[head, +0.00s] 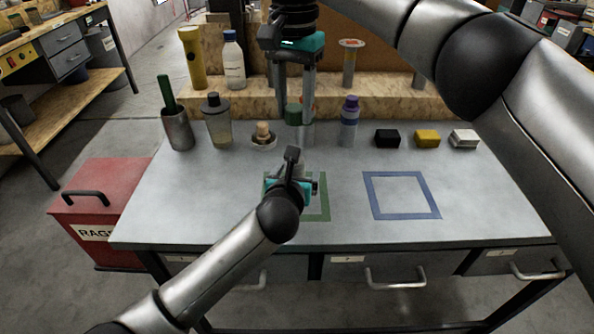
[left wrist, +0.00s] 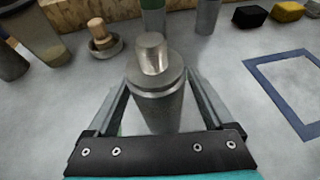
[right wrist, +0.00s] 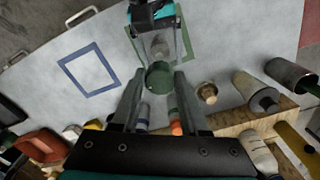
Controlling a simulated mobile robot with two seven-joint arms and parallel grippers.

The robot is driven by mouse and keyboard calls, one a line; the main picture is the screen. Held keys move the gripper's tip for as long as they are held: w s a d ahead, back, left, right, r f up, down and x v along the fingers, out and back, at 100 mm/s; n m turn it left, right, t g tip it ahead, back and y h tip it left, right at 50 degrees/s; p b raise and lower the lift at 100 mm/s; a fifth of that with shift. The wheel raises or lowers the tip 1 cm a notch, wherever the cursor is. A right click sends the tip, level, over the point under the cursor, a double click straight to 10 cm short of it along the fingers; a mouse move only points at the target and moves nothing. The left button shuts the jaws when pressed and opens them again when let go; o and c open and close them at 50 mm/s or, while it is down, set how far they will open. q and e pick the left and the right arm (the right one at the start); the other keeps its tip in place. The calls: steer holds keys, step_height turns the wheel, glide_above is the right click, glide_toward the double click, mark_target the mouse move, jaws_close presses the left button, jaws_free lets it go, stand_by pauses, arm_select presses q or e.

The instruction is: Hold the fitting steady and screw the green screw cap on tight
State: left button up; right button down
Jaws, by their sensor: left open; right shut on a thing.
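The green screw cap (head: 293,115) is between the fingertips of my right gripper (head: 294,112), above the back of the table. The right wrist view shows the cap (right wrist: 159,75) gripped there, apart from the fitting (right wrist: 160,46). The fitting (left wrist: 158,88) is a grey metal cylinder with a collar and a narrower, shiny upright neck, bare on top. My left gripper (left wrist: 158,112) is open, with one finger on each side of the fitting. In the head view my left gripper (head: 291,184) mostly hides the fitting, over the green square outline (head: 325,205).
Behind stand a metal cup (head: 178,132), a grey-capped bottle (head: 219,128), a small dish with a wooden piece (head: 263,142) and a purple-topped bottle (head: 349,120). Black (head: 387,138), yellow (head: 427,138) and white (head: 464,139) blocks sit right. The blue square (head: 402,214) is empty.

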arm_select(q)
steer(key=shift+c, duration=0.3)
jaws_close()
stand_by(0.3)
